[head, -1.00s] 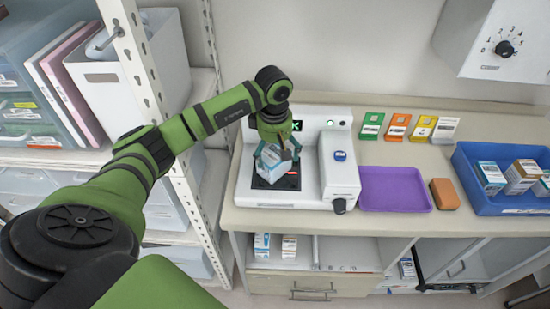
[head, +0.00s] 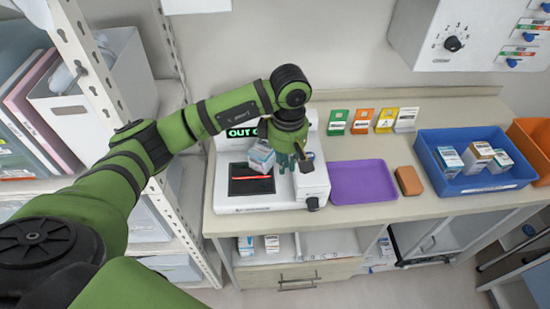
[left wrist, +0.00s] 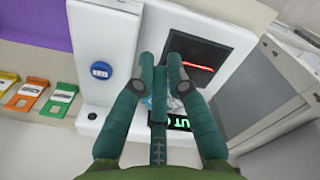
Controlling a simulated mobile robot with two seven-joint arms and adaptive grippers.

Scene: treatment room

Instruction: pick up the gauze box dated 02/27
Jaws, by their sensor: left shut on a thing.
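My left gripper (head: 286,160) is shut on a white and blue box (head: 261,156) and holds it above the white scanner device (head: 228,197). The box is tilted and sits over the dark scan window (head: 243,186), which shows a red line. No date on the box can be read. The device's green display reads "OUT O", with the rest hidden by my arm. My right gripper is not in view.
A purple tray (head: 362,182) and a brown block (head: 408,181) lie right of the scanner. A blue bin (head: 487,183) holds several boxes. Coloured cards (head: 362,122) stand behind. Small boxes (head: 246,245) sit on the shelf below. A metal shelf post (head: 104,93) stands left.

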